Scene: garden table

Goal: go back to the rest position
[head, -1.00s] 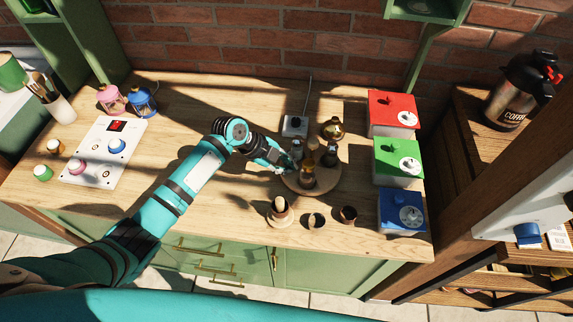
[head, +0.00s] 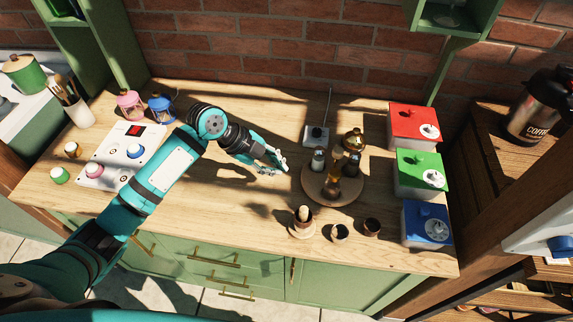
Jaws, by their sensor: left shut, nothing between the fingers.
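My left gripper (head: 279,167) is shut and empty. It is above the wooden table (head: 250,215), just left of the round wooden tray (head: 313,193), and apart from the bottles on it. My left arm reaches in from the lower left across the table. My right gripper does not show in the head view.
The tray holds several small bottles (head: 318,160). Small cups (head: 340,233) stand in front of it. Red (head: 405,130), green (head: 410,183) and blue (head: 420,228) boxes line the right side. A white panel with knobs (head: 112,170) and two small lanterns (head: 130,104) are at the left.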

